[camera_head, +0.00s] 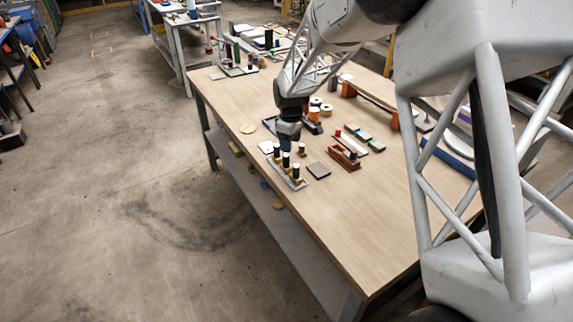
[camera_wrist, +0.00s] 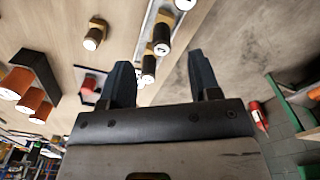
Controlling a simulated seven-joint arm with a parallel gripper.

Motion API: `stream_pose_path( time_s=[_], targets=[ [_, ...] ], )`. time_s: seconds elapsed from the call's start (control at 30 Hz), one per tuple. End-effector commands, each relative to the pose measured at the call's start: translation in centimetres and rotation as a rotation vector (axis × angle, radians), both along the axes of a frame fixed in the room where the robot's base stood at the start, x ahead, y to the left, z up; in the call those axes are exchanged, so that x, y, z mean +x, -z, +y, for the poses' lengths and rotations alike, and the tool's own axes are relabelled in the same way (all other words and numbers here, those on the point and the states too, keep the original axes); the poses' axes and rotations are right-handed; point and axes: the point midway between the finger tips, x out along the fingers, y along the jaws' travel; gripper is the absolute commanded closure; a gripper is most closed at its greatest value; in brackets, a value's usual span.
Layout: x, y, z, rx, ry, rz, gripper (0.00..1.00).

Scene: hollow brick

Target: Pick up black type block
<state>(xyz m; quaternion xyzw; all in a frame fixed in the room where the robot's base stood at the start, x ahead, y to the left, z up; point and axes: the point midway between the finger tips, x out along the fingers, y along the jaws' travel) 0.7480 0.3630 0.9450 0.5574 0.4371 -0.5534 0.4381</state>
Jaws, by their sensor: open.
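Several black blocks with pale ends stand in a row on a light grey rack (camera_head: 291,182) near the table's left edge; one is a black block (camera_head: 297,170). In the wrist view, a black block (camera_wrist: 148,66) lies in the space between my fingertips, and another black block (camera_wrist: 162,36) is just beyond it. A separate black block (camera_head: 302,148) stands on the table beside the rack; it also shows in the wrist view (camera_wrist: 95,34). My gripper (camera_head: 289,138) is open and empty, at the rack's far end. I cannot tell which block is the type block.
The near part of the wooden table (camera_head: 365,225) is clear.

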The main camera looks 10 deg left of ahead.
Motion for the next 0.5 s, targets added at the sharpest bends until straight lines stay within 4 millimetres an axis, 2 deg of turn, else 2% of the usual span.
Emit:
stream_pose_path(
  time_s=[0.2,0.5],
  targets=[
    [0.6,1.5,1.6,-0.003,-0.039,0.006,0.43],
    [0.6,1.5,1.6,-0.003,-0.041,0.006,0.43]
  ],
)
